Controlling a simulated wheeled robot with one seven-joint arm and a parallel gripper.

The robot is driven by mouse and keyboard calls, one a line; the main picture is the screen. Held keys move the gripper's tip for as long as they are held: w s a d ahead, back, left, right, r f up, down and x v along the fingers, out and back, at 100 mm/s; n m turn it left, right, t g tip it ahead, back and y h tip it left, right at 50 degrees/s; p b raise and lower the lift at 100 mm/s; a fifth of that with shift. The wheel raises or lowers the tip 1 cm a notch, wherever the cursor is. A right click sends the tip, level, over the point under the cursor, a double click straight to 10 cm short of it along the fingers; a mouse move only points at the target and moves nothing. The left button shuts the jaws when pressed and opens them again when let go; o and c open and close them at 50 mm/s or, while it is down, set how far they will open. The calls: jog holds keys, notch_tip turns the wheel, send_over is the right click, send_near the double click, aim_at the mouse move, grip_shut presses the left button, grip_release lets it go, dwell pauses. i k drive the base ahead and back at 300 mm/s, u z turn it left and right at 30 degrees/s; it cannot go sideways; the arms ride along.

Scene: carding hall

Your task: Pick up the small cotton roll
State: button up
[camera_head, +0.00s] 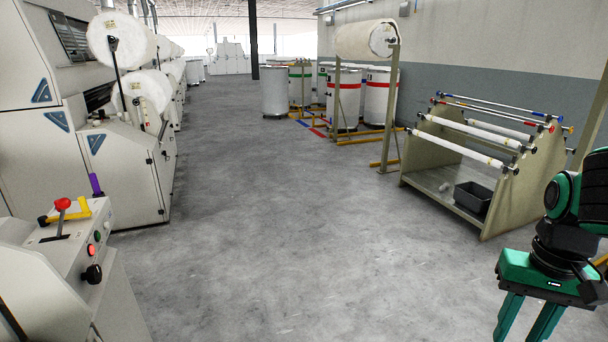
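A small white piece (445,187), which looks like a small cotton roll, lies on the bottom shelf of the beige rack (493,213) at right. It is left of a dark bin (472,197) and too small to make out clearly. My gripper (527,325) is at the lower right, in front of the rack and apart from it. Its two green fingers point down and stand apart, with nothing seen between them. The fingertips run to the bottom edge of the picture.
Thin white rollers (463,149) with coloured ends cross the rack above the shelf. A large cotton roll (362,40) hangs on a stand behind. Machines with big rolls (120,40) and a control console (72,245) line the left. The grey floor (270,220) between is clear.

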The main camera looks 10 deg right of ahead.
aim_at(499, 165)
jog(key=i, duration=2.3)
jog(key=z, duration=0.3)
jog(key=i, duration=2.45)
jog(key=z, duration=0.55)
jog(key=i, duration=1.4)
jog(key=z, duration=0.75)
jog(key=i, duration=1.3)
jog(key=z, duration=0.75)
jog(key=i, duration=1.05)
jog(key=z, duration=0.2)
